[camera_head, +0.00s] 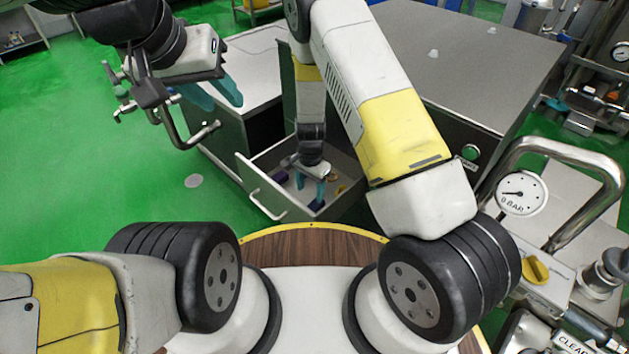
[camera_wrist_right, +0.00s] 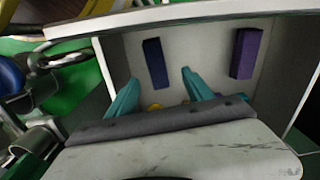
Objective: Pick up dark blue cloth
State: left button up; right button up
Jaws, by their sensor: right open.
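The dark blue cloth (camera_wrist_right: 155,62) is a folded block lying in the open drawer (camera_head: 242,169). In the head view it shows as a small dark patch (camera_head: 316,206) near the drawer's near end. My right gripper (camera_head: 310,187) reaches down into the drawer with teal fingers open and empty. In the right wrist view the gripper (camera_wrist_right: 160,77) has its fingertips spread, with the dark blue cloth just beyond them, roughly in line with the gap. I cannot tell the exact height between them. My left gripper (camera_head: 212,95) is open and empty, raised at the upper left.
A purple folded block (camera_wrist_right: 244,52) lies in the drawer beside the dark blue cloth. It also shows in the head view (camera_head: 281,177). Yellow items (camera_wrist_right: 155,106) are partly hidden by my gripper. The drawer walls stand close around the gripper. A metal-topped cabinet (camera_head: 455,50) stands behind.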

aim_at(312, 207)
notch_tip(312, 207, down, 2)
jog(key=shift+s+d, duration=0.1)
jog(key=shift+s, duration=0.05)
notch_tip(312, 207, down, 7)
jog(key=shift+d+f, duration=0.1)
jog(key=shift+d, duration=0.05)
grip_shut()
dwell(0.3)
